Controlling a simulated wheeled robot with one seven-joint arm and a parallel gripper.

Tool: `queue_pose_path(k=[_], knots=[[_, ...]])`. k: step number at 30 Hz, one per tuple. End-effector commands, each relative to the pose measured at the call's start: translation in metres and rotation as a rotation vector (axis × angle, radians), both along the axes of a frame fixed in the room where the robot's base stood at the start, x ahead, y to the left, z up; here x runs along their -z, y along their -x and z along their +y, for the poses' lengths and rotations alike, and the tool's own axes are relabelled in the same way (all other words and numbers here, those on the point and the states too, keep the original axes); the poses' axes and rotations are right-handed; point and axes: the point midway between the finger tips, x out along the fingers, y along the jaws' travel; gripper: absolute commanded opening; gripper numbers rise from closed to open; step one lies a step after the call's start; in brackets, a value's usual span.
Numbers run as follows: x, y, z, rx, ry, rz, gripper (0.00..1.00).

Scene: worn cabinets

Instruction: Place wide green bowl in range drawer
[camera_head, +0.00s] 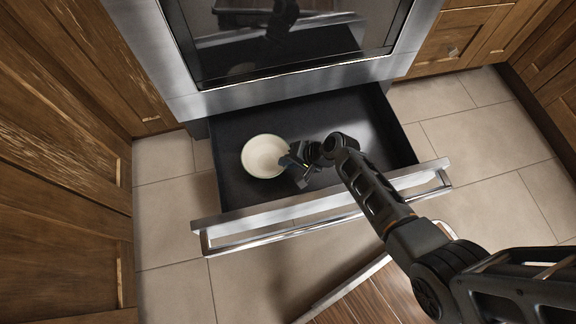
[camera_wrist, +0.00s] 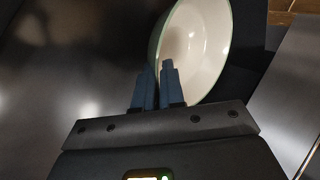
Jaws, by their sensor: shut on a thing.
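The wide bowl (camera_head: 265,156) is cream-white inside with a green rim. In the head view it is over the left part of the open range drawer (camera_head: 375,140), within its walls. My gripper (camera_head: 290,161) reaches in from the right and is shut on the bowl's right edge. In the wrist view the bowl (camera_wrist: 206,45) is tilted in the picture, and the blue fingers (camera_wrist: 158,85) pinch its near rim. I cannot tell whether the bowl's base touches the drawer floor.
The steel range (camera_head: 290,75) stands behind the drawer. The drawer front (camera_head: 320,196) with its bar handle faces me. Worn wooden cabinets (camera_head: 60,150) stand close on the left, and others (camera_head: 455,45) stand at the right. The right part of the drawer is empty.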

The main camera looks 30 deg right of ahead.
Motion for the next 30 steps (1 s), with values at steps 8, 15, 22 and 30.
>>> queue_pose_path(k=[8,15,22,30], knots=[[0.03,-0.001,-0.001,0.001,0.0,-0.003,0.0],[0.029,-0.001,-0.001,0.001,0.0,-0.001,0.0],[0.031,0.0,-0.001,0.0,0.0,0.0,0.28],[0.03,0.0,0.0,0.0,0.0,0.0,0.34]])
